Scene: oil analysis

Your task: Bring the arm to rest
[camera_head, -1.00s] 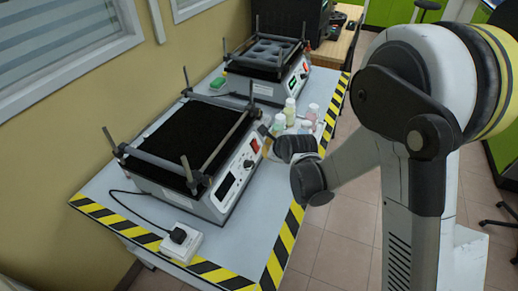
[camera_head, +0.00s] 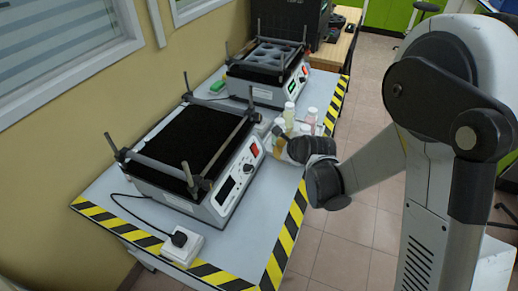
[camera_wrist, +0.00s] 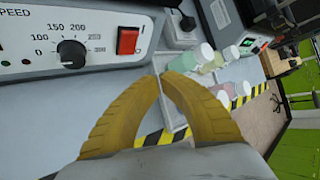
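My gripper (camera_wrist: 161,77) shows in the wrist view as two curved yellow fingers. Their tips meet, with nothing seen between them. In the head view my arm reaches from the right to the table's right edge, and the fingers are mostly hidden behind the wrist. The gripper is beside the front shaker (camera_head: 190,150), near its control panel. Several capped bottles (camera_head: 289,113) stand just beyond it, and they also show past the fingertips in the wrist view (camera_wrist: 208,57).
The table (camera_head: 115,190) has a black-and-yellow striped edge. A second shaker (camera_head: 262,90) stands behind the bottles. A white power socket (camera_head: 182,246) sits at the front, and a green object (camera_head: 218,86) lies at the back left.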

